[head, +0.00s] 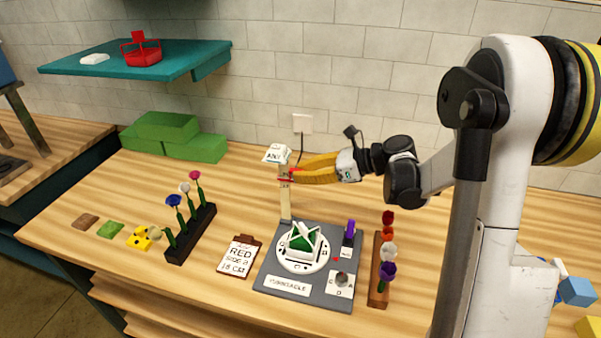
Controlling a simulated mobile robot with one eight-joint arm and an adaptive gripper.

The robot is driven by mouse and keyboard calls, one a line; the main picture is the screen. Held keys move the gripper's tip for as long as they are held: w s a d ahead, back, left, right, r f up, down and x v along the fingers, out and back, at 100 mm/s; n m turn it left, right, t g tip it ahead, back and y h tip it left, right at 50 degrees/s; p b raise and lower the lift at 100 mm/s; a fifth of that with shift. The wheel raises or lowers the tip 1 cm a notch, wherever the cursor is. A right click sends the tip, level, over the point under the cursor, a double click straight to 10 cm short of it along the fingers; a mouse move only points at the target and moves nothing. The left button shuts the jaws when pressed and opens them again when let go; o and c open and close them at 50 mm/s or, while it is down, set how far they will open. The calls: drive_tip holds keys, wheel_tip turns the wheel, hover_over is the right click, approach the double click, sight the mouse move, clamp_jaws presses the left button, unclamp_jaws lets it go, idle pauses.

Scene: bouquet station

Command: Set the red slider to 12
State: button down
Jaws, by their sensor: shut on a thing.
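The red slider (284,180) is a small red piece on a pale upright post (285,207), seen in the head view high on the post. The post stands at the back edge of a grey turntable board (265,263). My gripper (294,174) has yellow fingers and reaches in from the right, shut on the red slider. The fingers hide part of the slider and post. The scale marks on the post are too small to read. A white block marked ANY (276,153) tops the post.
A clipboard (239,257) lies left of the board; its card seems to read RED, SIDE 2, 18 CM. A green and white piece sits on the turntable (302,265). Flower racks stand left (191,238) and right (378,285). Green blocks (166,126) lie at the back left.

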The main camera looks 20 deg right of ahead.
wheel_tip(320, 180, down, 4)
drive_tip(key=b, duration=0.3)
drive_tip(key=shift+f, duration=0.25)
drive_tip(key=c, duration=1.4)
unclamp_jaws()
drive_tip(key=shift+a, duration=0.1)
